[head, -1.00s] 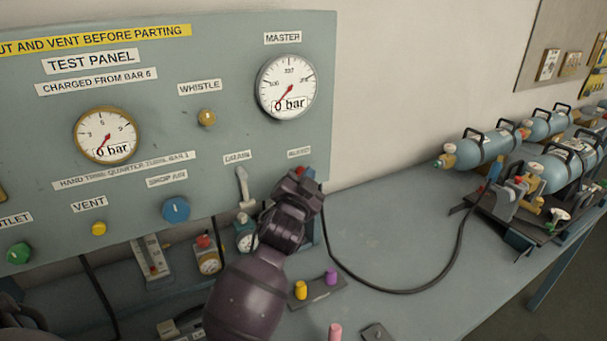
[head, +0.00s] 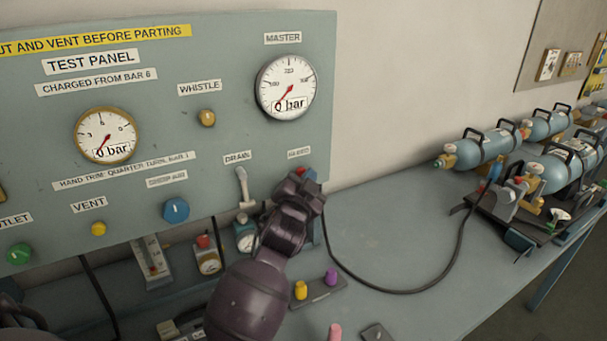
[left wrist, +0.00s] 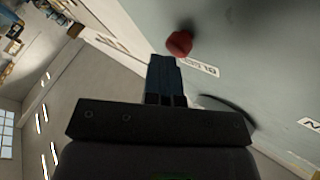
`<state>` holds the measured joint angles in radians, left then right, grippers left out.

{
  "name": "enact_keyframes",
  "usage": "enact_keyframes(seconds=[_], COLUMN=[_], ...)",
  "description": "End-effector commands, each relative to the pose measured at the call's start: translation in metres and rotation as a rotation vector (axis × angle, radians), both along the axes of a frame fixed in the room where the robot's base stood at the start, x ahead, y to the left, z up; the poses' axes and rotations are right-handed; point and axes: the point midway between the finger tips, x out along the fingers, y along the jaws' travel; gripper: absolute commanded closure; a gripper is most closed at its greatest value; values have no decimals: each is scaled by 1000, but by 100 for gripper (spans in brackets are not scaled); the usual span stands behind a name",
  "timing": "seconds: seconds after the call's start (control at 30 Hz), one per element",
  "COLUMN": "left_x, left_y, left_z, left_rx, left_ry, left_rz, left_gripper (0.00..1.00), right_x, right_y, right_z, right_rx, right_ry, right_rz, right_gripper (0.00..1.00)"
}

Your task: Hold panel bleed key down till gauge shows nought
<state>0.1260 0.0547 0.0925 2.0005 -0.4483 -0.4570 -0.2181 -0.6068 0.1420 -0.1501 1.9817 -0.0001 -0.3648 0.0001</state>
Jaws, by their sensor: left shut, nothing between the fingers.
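The bleed key is a red knob (left wrist: 180,43) beside a partly readable label (left wrist: 198,65) in the left wrist view. In the head view only a bit of red (head: 310,173) shows at the panel's lower right, behind my gripper. My left gripper (head: 302,178) is shut and empty, at the panel by the key. Its fingers (left wrist: 164,75) end close beside the key; I cannot tell whether they touch it or whether it is pressed. The master gauge (head: 287,86) and the brass-rimmed panel gauge (head: 105,135) both read 0 bar. My right gripper is not in view.
The drain lever (head: 243,187) is just left of my gripper. The blue knob (head: 176,209) is further left. Yellow and purple pegs (head: 316,288) stand on the bench below. A black hose (head: 440,275) loops right towards blue cylinders (head: 485,150). The bench between is clear.

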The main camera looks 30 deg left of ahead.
Motion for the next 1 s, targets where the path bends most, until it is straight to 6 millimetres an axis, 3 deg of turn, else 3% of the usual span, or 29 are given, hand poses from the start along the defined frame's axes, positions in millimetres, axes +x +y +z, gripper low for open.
enact_keyframes(seconds=[0.67, 1.0], left_x=[-8, -21], left_y=[-14, -36], left_z=[-1, -1], left_rx=[0, -3], left_ry=[1, 1], left_rz=[0, -1], left_gripper=[100, 100], right_x=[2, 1], right_y=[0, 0], right_z=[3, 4], right_rx=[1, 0], right_ry=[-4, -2], right_rz=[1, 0], right_gripper=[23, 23])
